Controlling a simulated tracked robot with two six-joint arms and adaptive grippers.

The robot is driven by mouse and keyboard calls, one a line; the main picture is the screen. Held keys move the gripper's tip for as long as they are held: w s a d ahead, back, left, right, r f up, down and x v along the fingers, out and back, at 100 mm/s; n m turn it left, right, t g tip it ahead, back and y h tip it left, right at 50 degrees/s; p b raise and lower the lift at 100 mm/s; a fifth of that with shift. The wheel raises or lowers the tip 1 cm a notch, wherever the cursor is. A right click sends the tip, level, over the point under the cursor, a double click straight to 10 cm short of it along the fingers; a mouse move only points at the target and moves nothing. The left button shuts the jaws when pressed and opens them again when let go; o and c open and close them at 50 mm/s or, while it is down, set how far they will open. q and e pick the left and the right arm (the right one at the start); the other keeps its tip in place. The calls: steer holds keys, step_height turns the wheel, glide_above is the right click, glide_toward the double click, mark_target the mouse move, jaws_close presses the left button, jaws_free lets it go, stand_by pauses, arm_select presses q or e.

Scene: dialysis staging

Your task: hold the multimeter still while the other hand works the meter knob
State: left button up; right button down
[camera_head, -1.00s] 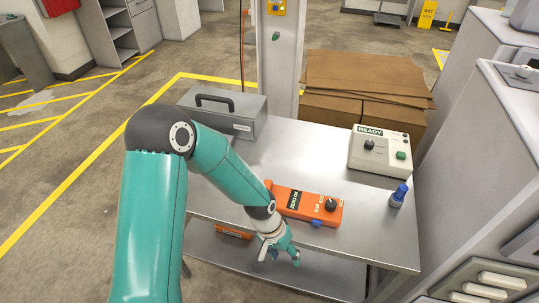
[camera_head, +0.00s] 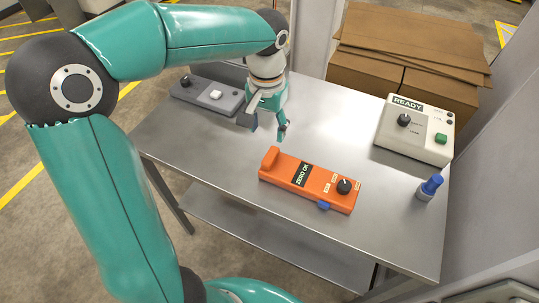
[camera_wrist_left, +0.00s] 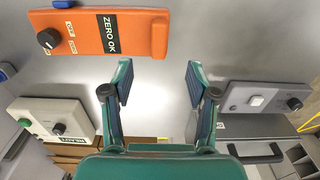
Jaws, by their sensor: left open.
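The orange multimeter (camera_head: 275,168) lies flat on the steel table. Its label reads ZERO OK, and a black knob (camera_head: 345,186) sits near its right end. A blue piece shows at its front edge. The meter also shows at the top left of the left wrist view (camera_wrist_left: 80,32). My left gripper (camera_head: 266,127) is open and empty, behind the meter's left end and apart from it. In the left wrist view its two fingers (camera_wrist_left: 159,80) stand wide with bare table between them. My right gripper is not in view.
A grey device (camera_head: 205,95) with a knob and white button is left of my gripper. A READY box (camera_head: 415,133) and a blue-capped bottle (camera_head: 429,187) are at the right. A handled grey case (camera_wrist_left: 265,150) shows in the wrist view. Table left of the meter is clear.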

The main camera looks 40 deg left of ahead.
mark_target(268, 160)
arm_select(q)
step_height(268, 160, down, 13)
steer(key=shift+r, duration=0.15)
stand_by(0.4)
steer(key=shift+d, duration=0.1)
jaws_close()
stand_by(0.9)
